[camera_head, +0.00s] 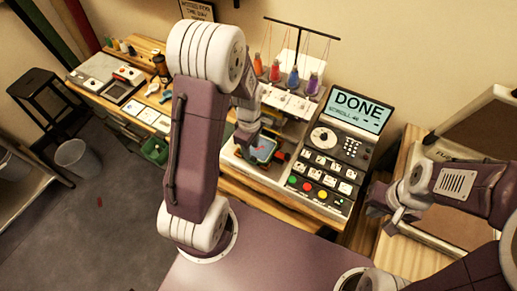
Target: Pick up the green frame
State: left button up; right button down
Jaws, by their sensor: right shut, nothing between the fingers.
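A small frame (263,150) with a green edge and a pale blue middle shows in the head view, at the front of the sewing machine and left of the console. My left gripper (246,136) is close beside its left edge. My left arm hides part of that gripper, and I cannot tell whether its fingers touch the frame or are open. My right gripper (381,203) is shut and empty, to the right of the console and apart from the frame.
A console (325,160) with several buttons and a screen reading DONE (358,108) stands right of the frame. Thread spools (293,79) stand behind it. A workbench (128,120) with small items and a green bin (155,150) lie left. A stool (42,95) stands far left.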

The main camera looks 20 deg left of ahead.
pick_arm(q)
jog(key=f, duration=0.4)
jog(key=shift+s+a+f, duration=0.15)
jog(key=shift+s+a, duration=0.1)
jog(key=shift+a, duration=0.15)
jog(key=shift+w+d+f, duration=0.1)
jog(key=shift+w+f, duration=0.1)
jog(key=shift+f, duration=0.25)
grip_shut()
jog(key=shift+r, duration=0.1)
notch_tip(320, 180, up, 4)
jog(key=shift+r, duration=0.15)
jog(key=s+d+r, duration=0.6)
jog(key=d, duration=0.3)
jog(key=shift+s+d+r, duration=0.25)
jog(key=shift+d+r, duration=0.1)
jog(key=shift+d, duration=0.05)
